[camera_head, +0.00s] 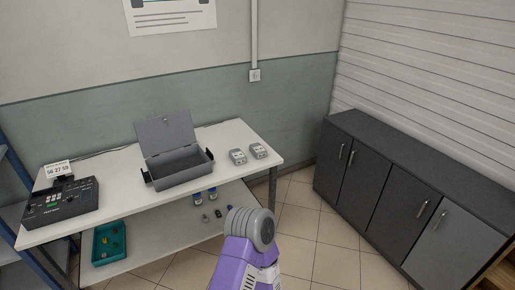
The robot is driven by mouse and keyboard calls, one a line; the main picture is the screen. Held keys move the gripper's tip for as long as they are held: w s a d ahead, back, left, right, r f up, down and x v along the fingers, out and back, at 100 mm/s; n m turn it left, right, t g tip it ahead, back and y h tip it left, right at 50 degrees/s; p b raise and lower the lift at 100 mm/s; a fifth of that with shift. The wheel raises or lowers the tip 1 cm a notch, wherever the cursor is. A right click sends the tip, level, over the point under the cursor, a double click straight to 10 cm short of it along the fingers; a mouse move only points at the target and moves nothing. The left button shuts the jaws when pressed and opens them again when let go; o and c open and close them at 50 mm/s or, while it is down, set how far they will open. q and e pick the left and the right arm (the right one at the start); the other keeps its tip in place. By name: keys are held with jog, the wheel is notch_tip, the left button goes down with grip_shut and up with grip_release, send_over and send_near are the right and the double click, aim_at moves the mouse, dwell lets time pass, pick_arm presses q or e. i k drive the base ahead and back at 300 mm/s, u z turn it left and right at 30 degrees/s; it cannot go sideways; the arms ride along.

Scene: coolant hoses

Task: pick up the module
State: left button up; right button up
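Two small grey box-shaped units, which look like modules, lie side by side on the white table's right end. The left one (237,156) is a little nearer to the open case than the right one (258,150). I cannot tell which of them is the task's module. Part of my own purple arm with a round grey joint rises at the bottom centre, in front of the table. Neither gripper shows in the head view, so I cannot see their fingers or anything in them.
An open grey case (176,166) stands mid-table. A black control device (60,203) and a small display (58,170) are at the left. A teal tray (109,243) and small parts lie on the lower shelf. Dark cabinets (385,185) line the right wall; tiled floor lies between.

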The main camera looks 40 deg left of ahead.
aim_at(237, 157)
jog(key=u, duration=0.35)
jog(key=i, duration=1.9)
jog(key=u, duration=0.95)
